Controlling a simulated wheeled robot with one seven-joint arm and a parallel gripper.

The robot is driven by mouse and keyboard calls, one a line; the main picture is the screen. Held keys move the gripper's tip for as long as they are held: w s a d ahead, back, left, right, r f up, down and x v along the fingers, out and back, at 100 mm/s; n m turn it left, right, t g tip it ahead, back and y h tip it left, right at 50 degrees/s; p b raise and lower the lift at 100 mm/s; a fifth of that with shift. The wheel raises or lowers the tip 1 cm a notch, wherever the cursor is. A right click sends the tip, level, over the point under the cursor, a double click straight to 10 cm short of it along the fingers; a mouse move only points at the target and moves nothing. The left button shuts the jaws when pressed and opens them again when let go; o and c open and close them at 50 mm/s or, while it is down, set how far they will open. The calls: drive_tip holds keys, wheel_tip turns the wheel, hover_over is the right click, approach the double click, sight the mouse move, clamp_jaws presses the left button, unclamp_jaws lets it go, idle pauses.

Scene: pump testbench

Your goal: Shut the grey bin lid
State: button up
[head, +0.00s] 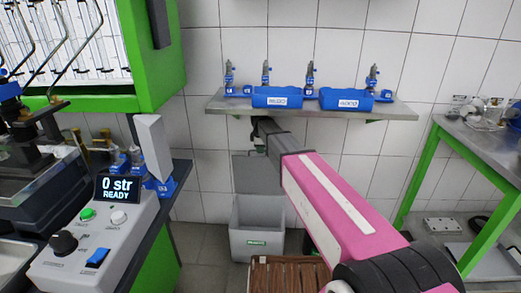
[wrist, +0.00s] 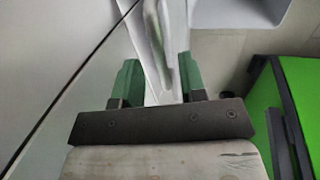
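The grey bin (head: 257,241) stands on the floor by the tiled wall. Its lid (head: 250,177) is up, standing nearly upright behind the bin's opening. My gripper (head: 260,146) is at the lid's upper edge, pointing down. In the wrist view the two green fingers of my gripper (wrist: 161,82) are apart, one on each side of the pale lid edge (wrist: 163,40). I cannot tell whether they touch it. Part of the bin (wrist: 245,10) shows beyond the fingers.
A wall shelf (head: 393,109) with blue pumps is just above my gripper. A green-framed bench with a control box (head: 100,240) stands at left, and another bench (head: 478,150) at right. A brown slatted crate (head: 288,275) is in front of the bin.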

drive_tip(key=shift+w+f, duration=0.2)
drive_tip(key=shift+f, duration=0.4)
